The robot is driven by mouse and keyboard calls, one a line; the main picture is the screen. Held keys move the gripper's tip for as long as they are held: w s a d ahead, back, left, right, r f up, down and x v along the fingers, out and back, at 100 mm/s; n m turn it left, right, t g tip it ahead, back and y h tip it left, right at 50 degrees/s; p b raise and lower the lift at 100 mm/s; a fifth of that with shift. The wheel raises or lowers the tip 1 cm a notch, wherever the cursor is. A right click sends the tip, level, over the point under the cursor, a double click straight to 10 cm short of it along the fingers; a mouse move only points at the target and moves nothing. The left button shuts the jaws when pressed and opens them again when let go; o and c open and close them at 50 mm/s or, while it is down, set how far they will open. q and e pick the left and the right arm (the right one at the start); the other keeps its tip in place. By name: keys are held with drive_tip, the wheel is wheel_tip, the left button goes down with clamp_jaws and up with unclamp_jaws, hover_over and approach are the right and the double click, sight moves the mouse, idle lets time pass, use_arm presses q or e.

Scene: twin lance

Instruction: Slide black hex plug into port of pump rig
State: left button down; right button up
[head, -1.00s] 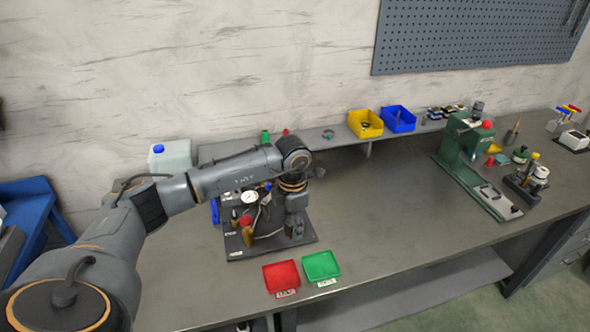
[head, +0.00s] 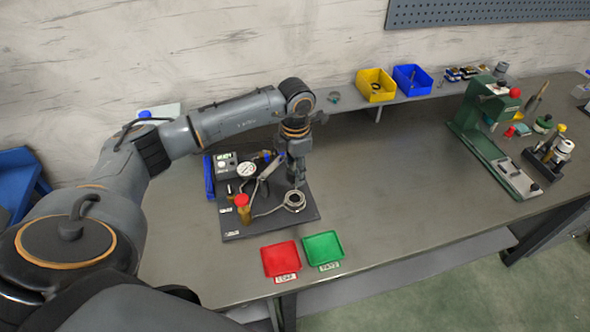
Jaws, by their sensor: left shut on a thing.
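The pump rig (head: 268,214) is a dark base plate on the bench, with a white gauge, a red-capped brass fitting, hoses and a pale metal ring (head: 294,201) near its right side. I cannot tell for sure if this ring is the port. My left gripper (head: 297,181) points down just above and behind the ring, apart from it as far as I can see. It is shut on the black hex plug, which is small and dark and hard to tell from the fingers. My right gripper is out of view.
A red tray (head: 281,259) and a green tray (head: 323,248) lie in front of the rig. Yellow (head: 376,86) and blue (head: 412,79) bins stand on the back shelf. A green press (head: 485,122) stands at right. The bench between rig and press is clear.

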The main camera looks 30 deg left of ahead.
use_arm(q)
drive_tip(key=shift+s+f+b, duration=0.15)
drive_tip(key=shift+f+b, duration=0.4)
drive_tip(key=shift+f, duration=0.15)
drive_tip(key=shift+d+f+b, duration=0.1)
drive_tip(key=shift+f+b, duration=1.5)
drive_tip(key=shift+f, duration=0.4)
drive_tip(key=shift+b, duration=0.35)
drive_tip(key=shift+f+b, duration=1.35)
drive_tip(key=shift+f, duration=0.2)
drive_tip(key=c, duration=0.7)
unclamp_jaws()
drive_tip(key=shift+o, duration=0.2)
drive_tip(key=shift+r, duration=0.1)
wheel_tip(320, 180, up, 12)
drive_tip(key=shift+f, duration=0.1)
